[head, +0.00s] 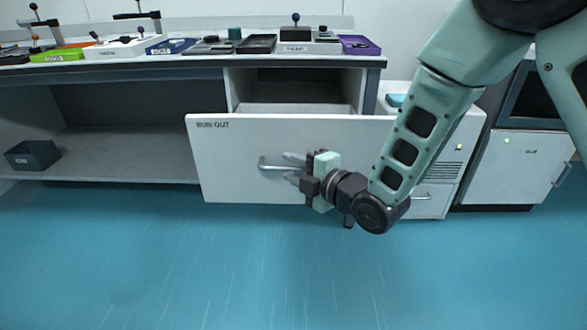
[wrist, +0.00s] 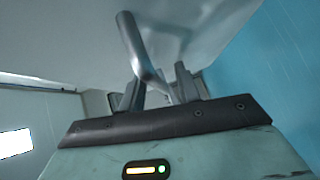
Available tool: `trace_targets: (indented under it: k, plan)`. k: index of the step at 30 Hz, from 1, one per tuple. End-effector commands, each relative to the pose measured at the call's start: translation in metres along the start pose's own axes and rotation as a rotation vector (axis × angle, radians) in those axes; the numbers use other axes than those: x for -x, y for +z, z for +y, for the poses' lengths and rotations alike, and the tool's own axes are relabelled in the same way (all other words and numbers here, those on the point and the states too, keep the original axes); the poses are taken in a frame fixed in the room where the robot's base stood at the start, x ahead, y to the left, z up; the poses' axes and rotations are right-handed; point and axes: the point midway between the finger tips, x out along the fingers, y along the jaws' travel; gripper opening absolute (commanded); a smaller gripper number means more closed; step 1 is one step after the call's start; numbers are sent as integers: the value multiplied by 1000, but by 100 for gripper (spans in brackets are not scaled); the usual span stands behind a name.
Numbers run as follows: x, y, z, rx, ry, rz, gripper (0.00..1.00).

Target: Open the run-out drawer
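The run-out drawer (head: 240,145), a wide white front labelled "RUN OUT", stands out from the bench, with the cabinet space showing above and behind it. Its grey bar handle (head: 270,167) is on the front. My gripper (head: 292,168) is at the handle's right part, one finger above the bar and one below, with a gap between them. In the wrist view the handle (wrist: 140,50) runs between the two fingers of my gripper (wrist: 160,88), which stand apart on either side of it. Whether either finger touches the bar is hard to tell. The drawer's inside is mostly hidden.
The bench top (head: 200,62) above carries several trays and small instruments. A dark bin (head: 32,155) sits on the lower shelf at left. A white cabinet (head: 515,165) stands at right. The blue floor (head: 200,270) before the drawer is clear.

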Motion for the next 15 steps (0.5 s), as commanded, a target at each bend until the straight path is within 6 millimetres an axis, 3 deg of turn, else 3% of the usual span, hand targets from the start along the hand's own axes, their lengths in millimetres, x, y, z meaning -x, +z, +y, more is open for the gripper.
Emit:
trace_targets:
  k: [10, 15]
  plan:
    - [3, -1, 1, 0, 1, 2, 33]
    - [26, 0, 1, 0, -2, 0, 33]
